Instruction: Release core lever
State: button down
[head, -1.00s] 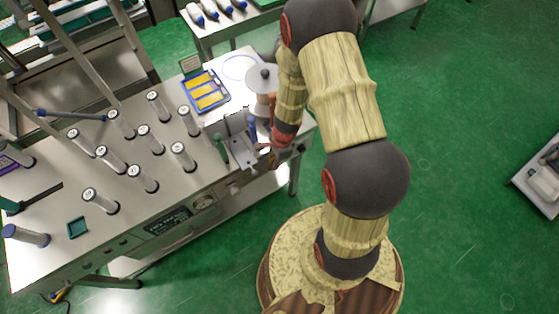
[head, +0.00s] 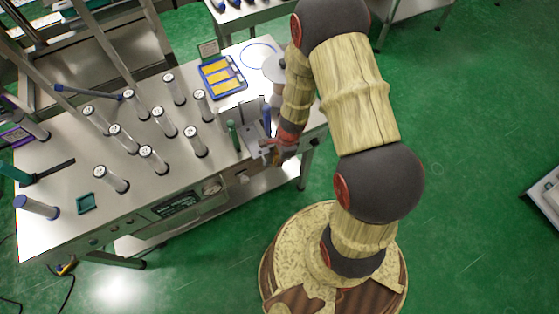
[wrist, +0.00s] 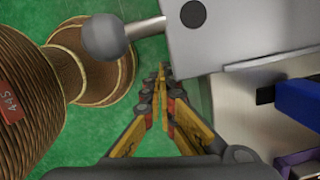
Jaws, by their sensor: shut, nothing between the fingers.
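The core lever, a grey arm with a round ball end (wrist: 108,37), joins the side of a light metal block (wrist: 240,30) in the wrist view. My gripper (wrist: 161,72) is shut and empty, its tips just below the lever and left of the block, apart from the ball; whether they touch the lever's shaft I cannot tell. In the head view the applicator (head: 256,138) stands at the table's right end, and my gripper (head: 276,151) is at its front right side. My arm partly hides that area, and the lever is too small to tell there.
Several clear upright tubes (head: 164,122) stand on the metal table (head: 70,165) left of the applicator. A blue tray with yellow strips (head: 222,76) lies behind it. A blue part (wrist: 300,102) sits beside the block. Green floor (head: 470,170) is open on the right.

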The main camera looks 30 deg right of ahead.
jog(key=shift+a+f+b, duration=0.35)
jog(key=shift+a+f, duration=0.2)
dwell(0.7)
dwell(0.4)
notch_tip(320, 180, up, 12)
jog(key=d, duration=0.2)
jog(key=shift+s, duration=0.3)
jog(key=shift+f, duration=0.1)
dwell(0.3)
